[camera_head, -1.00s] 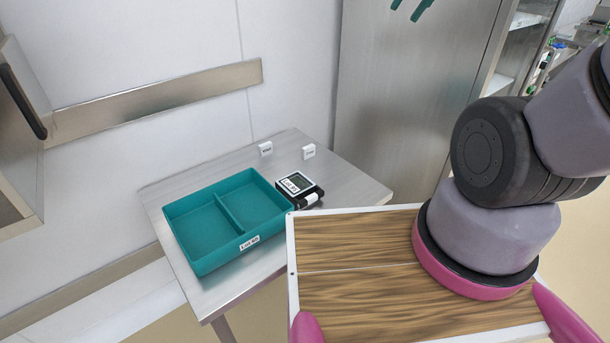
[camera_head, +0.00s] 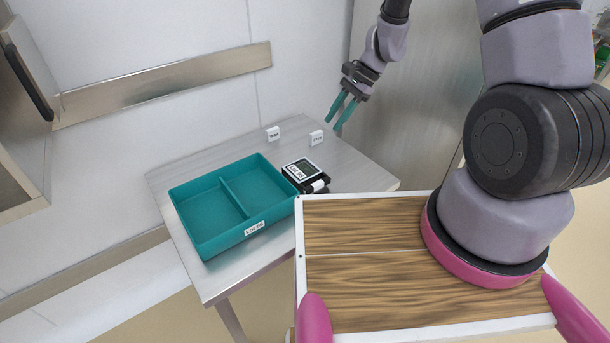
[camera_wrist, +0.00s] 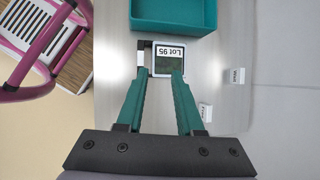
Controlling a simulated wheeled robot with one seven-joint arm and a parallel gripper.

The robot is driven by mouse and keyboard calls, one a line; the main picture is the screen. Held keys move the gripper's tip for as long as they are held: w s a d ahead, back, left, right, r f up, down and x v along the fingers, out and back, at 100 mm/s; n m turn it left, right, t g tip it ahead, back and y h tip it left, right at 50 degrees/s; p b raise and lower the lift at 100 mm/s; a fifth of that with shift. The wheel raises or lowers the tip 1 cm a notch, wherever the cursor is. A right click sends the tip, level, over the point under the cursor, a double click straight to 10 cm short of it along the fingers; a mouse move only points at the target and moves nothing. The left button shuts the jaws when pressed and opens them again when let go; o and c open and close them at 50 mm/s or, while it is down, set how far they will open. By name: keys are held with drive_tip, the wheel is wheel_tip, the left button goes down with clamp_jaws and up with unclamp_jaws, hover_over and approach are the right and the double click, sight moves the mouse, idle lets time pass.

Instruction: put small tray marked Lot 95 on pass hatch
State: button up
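A teal tray (camera_head: 190,190) with two compartments, both empty, sits on the steel table; its front label is too small to read surely. Its edge shows at the top of the wrist view (camera_wrist: 175,27). Beside its right side lies a small black-and-white device (camera_head: 303,172) with a grey screen. My gripper (camera_head: 337,124) is open and empty, above the table's back right part. In the wrist view its teal fingertips (camera_wrist: 160,78) point toward the device, apart from the tray. I cannot identify the pass hatch.
Two small white cards, one left (camera_head: 273,133) and one right (camera_head: 316,137), stand at the table's back edge. A steel cabinet with a black handle (camera_head: 27,85) is at the left. My wood-topped base fills the lower right. The table's front right surface (camera_head: 365,175) is clear.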

drive_tip(key=m+g, duration=0.1)
drive_tip(key=m, duration=0.1)
approach(315, 185)
drive_tip(key=x, duration=0.4)
drive_tip(key=shift+a+f, duration=0.25)
drive_tip(key=shift+x, duration=2.75)
drive_tip(key=shift+d, duration=0.1)
clamp_jaws()
